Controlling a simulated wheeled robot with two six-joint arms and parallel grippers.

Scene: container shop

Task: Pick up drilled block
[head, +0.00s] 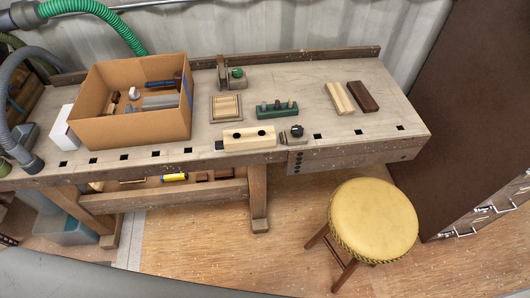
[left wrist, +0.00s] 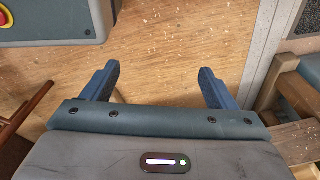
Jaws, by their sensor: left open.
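The drilled block (head: 249,138) is a pale wooden block with two dark holes in its top. In the head view it lies near the front edge of the workbench (head: 350,122), right of the cardboard box. My left gripper (left wrist: 158,80) shows only in the left wrist view. Its two blue fingers are spread wide with nothing between them, above the wooden floor. The block does not show in the left wrist view. My right gripper is in neither view.
An open cardboard box (head: 128,133) holding tools stands left of the block. A green rack (head: 277,110) with pegs and a dark-knobbed vise piece (head: 295,135) sit close by. Two wood bars (head: 340,98) lie farther right. A yellow stool (head: 374,220) stands in front of the bench.

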